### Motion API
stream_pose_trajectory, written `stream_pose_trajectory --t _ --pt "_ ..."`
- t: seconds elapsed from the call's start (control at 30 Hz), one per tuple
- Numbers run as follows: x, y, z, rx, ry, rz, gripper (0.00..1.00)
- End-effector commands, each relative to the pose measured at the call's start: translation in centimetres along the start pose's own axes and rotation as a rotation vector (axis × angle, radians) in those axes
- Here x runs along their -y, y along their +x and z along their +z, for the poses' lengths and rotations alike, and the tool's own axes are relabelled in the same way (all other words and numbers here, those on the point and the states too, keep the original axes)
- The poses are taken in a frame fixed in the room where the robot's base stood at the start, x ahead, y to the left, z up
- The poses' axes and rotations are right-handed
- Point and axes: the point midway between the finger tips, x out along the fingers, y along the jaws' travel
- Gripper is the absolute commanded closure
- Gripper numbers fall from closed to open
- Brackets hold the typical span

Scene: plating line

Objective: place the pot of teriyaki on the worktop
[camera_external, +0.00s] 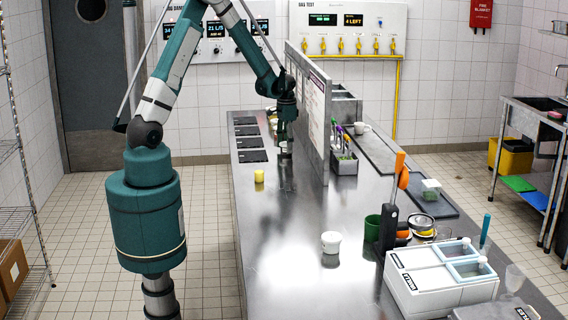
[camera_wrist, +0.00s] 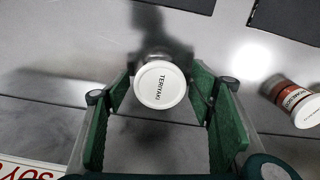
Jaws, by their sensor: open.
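The pot of teriyaki (camera_wrist: 160,85) has a round white lid printed TERIYAKI. In the wrist view it is between the two green fingers of my gripper (camera_wrist: 163,97), near their tips. The fingers are apart, with a visible gap to the pot on the right; contact on the left is hard to judge. In the external view my gripper (camera_external: 286,138) points down over the far part of the steel worktop (camera_external: 275,215), left of the upright partition. The pot there is small and mostly hidden under the gripper, so its base is not clear.
A yellow item (camera_external: 259,176) and a white pot (camera_external: 331,242) stand on the worktop. The partition (camera_external: 308,115) rises close to my gripper's right. The worktop's near left is clear.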

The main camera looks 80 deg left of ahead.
Motion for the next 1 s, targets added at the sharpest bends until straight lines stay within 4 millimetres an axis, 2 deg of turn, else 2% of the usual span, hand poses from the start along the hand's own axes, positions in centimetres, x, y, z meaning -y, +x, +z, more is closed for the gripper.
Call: stream_pose_trajectory --t 0.17,0.37,1.0 --pt "0.0 -0.4 0.0 0.0 0.0 0.0 0.46" --pt "0.0 -1.9 0.0 0.0 0.0 0.0 0.46" --pt "0.0 -10.2 0.0 0.0 0.0 0.0 0.46"
